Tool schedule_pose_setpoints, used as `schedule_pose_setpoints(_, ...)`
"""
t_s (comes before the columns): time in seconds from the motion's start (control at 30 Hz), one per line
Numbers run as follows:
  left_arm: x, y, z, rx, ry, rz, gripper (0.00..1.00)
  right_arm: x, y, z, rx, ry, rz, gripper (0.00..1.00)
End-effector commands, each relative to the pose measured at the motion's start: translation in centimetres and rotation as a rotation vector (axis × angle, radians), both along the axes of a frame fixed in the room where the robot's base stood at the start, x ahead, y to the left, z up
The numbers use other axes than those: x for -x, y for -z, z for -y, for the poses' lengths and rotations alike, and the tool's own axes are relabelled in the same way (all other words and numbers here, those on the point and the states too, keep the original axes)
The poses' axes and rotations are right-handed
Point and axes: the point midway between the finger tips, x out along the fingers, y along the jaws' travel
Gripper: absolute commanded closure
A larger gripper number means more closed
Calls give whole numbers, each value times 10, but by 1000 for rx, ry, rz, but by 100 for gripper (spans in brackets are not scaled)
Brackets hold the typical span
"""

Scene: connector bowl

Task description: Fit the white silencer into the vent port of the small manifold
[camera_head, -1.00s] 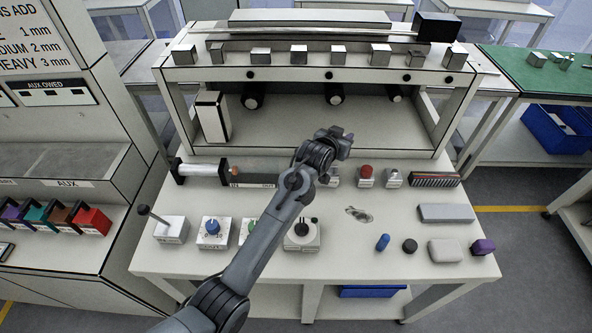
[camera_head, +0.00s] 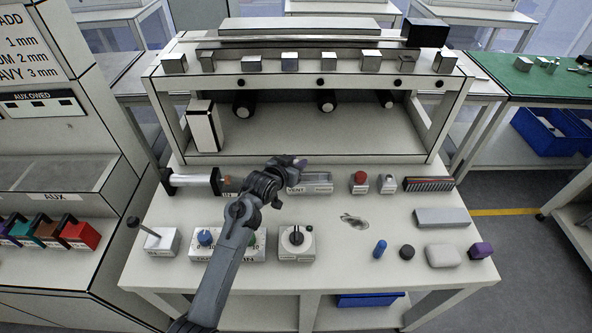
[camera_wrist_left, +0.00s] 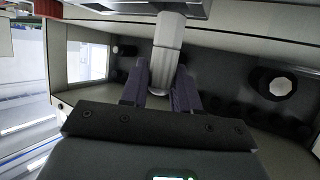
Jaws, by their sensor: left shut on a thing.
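My left gripper (camera_head: 298,163) is over the back part of the table, above a grey block labelled VENT (camera_head: 296,189), which I take for the small manifold. In the left wrist view my fingers (camera_wrist_left: 160,90) are shut on a white stepped cylinder, the silencer (camera_wrist_left: 168,48). The silencer points away from the palm. In the head view the gripper hides the silencer. The vent port itself cannot be made out, and I cannot tell whether the silencer touches the block. My right gripper is out of view.
A white cylinder unit (camera_head: 190,180) lies left of the block. A red-topped button box (camera_head: 360,182) and a striped block (camera_head: 428,184) stand to its right. A knob box (camera_head: 297,242) is in front. A shelf frame (camera_head: 320,130) rises behind.

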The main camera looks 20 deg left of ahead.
Motion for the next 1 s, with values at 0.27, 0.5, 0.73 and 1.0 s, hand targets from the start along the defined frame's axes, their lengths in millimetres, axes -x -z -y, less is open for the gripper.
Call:
schedule_pose_setpoints(0.27,0,28,0,1,0,1,98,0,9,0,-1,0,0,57)
schedule_pose_setpoints(0.5,0,28,0,1,0,0,98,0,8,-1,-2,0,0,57)
schedule_pose_setpoints(0.73,0,31,0,1,0,-1,54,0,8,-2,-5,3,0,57)
schedule_pose_setpoints(1.0,0,31,0,1,0,-1,44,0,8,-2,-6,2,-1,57)
